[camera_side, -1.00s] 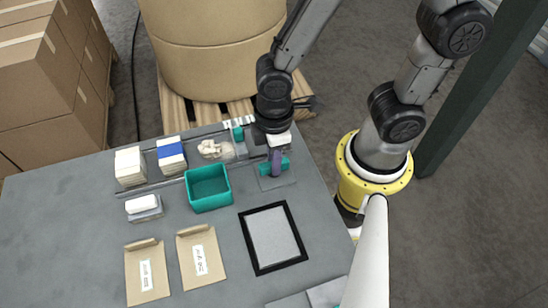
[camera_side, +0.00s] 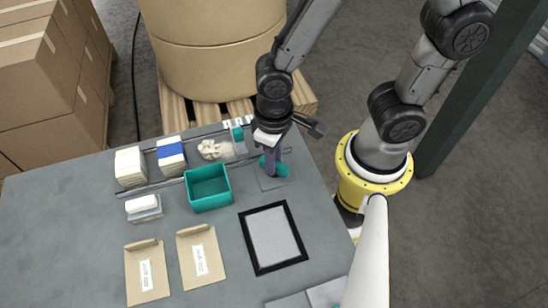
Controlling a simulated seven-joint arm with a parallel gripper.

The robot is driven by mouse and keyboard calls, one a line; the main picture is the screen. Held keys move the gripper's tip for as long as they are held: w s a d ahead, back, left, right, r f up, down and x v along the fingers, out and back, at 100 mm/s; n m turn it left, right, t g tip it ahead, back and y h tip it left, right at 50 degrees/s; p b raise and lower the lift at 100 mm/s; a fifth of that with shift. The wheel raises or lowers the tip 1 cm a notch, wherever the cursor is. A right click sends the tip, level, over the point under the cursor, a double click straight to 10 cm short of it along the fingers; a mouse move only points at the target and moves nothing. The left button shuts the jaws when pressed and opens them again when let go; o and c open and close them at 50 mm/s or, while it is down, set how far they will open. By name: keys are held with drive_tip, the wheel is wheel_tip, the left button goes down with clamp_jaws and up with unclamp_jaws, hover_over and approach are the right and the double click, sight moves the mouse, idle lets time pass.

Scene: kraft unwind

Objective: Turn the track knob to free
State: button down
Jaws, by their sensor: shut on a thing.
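The teal knob (camera_side: 281,169) sits on a small grey plate (camera_side: 276,183) near the right end of the table's back edge. My gripper (camera_side: 271,164) points down over it, its fingers shut on the knob. The fingers and wrist hide part of the knob. Any marking for free cannot be read at this size.
A teal open bin (camera_side: 209,187) stands left of the knob, with stacks of white and blue-banded pads (camera_side: 171,155) and a crumpled pale bundle (camera_side: 210,149) behind. A black-framed grey panel (camera_side: 272,238) and kraft envelopes (camera_side: 201,257) lie in front. The table's left front is clear.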

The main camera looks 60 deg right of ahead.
drive_tip(key=m, duration=0.4)
drive_tip(key=shift+m, duration=1.9)
drive_tip(key=c, duration=0.8)
unclamp_jaws()
drive_tip(key=shift+o, duration=0.2)
wheel_tip(320, 180, up, 14)
